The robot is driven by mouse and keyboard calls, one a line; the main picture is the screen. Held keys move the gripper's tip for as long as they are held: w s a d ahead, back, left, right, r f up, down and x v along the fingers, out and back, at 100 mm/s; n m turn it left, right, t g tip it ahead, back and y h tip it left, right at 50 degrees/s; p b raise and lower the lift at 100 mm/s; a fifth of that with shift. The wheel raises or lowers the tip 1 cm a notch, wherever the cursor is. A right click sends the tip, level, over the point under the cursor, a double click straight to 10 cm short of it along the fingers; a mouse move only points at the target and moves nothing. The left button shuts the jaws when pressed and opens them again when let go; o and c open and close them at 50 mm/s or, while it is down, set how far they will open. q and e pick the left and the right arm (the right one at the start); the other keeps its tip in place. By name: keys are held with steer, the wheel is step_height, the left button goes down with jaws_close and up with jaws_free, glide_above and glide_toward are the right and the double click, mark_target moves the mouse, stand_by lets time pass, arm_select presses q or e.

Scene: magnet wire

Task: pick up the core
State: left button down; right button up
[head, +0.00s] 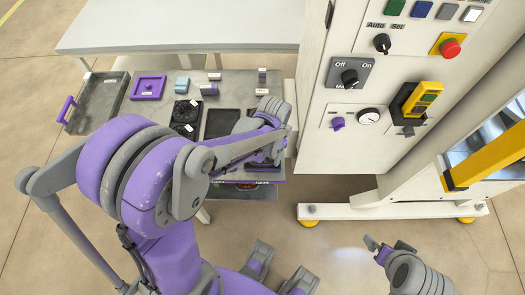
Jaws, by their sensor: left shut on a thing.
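My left gripper (264,152) is over the right end of the grey worktable (235,88), close to the white cabinet. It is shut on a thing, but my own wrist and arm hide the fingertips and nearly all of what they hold. I cannot make out the core's shape there, and no core shows clearly elsewhere on the table. My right gripper (386,246) is low at the bottom right, over the floor and away from the table. Its fingers are small and seen from behind, so I cannot tell how far apart they are.
A dark recessed tray (221,124) lies beside my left wrist. The white control cabinet (318,115) stands right.

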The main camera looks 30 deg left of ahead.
arm_select(q)
steer(key=shift+r, duration=0.1)
stand_by(0.3)
step_height(320, 180, up, 10)
steer(key=p, duration=0.1)
stand_by(0.5)
steer(key=shift+d, duration=0.1)
stand_by(0.9)
